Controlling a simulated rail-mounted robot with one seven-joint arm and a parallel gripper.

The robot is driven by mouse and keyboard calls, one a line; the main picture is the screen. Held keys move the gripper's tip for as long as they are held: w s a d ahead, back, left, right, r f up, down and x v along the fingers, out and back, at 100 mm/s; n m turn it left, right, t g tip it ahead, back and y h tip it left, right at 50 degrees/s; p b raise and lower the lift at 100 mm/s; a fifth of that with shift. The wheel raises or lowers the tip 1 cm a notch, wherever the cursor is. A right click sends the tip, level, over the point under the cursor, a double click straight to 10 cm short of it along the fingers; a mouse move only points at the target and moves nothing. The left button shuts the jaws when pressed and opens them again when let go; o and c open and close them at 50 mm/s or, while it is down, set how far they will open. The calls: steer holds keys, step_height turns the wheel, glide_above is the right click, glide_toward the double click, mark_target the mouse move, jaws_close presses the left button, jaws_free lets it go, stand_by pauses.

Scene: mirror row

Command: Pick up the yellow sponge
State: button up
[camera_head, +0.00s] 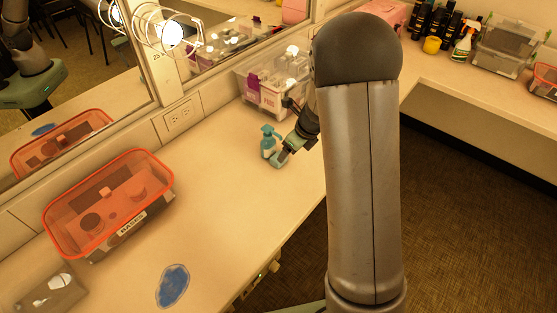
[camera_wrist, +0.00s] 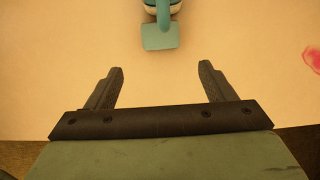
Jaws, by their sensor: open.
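I cannot make out a yellow sponge for certain in either view. A small yellow object (camera_head: 432,45) stands on the far counter among bottles, too small to identify. My gripper (camera_wrist: 160,68) is open and empty above the counter in the wrist view, its two dark fingers spread apart. A teal pump bottle (camera_head: 268,140) stands on the counter by the gripper. Its teal part (camera_wrist: 160,36) shows at the top of the wrist view, beyond the fingertips and apart from them.
A clear bin (camera_head: 265,98) stands behind the bottle, near the mirrors. A white spray bottle (camera_head: 464,45) and a grey-lidded box (camera_head: 505,45) stand on the far counter.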

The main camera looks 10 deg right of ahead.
mark_target(284, 165)
steer(key=x, duration=0.8)
steer(key=shift+w, duration=0.2)
steer(key=c, duration=1.1)
steer(key=shift+r, duration=0.4)
step_height(284, 165, up, 2)
steer(key=shift+r+p, duration=0.15)
steer(key=shift+p, duration=0.25)
steer(key=s+r, duration=0.3)
steer(key=s, duration=0.1)
steer(key=s+d+r, duration=0.1)
steer(key=s+r, duration=0.2)
steer(key=s, duration=0.2)
steer(key=s+d+r+b, duration=0.1)
steer(key=s+r, duration=0.2)
steer(key=s, duration=0.2)
steer(key=shift+d+r, duration=0.2)
steer(key=shift+r, duration=0.2)
steer(key=shift+w, duration=0.1)
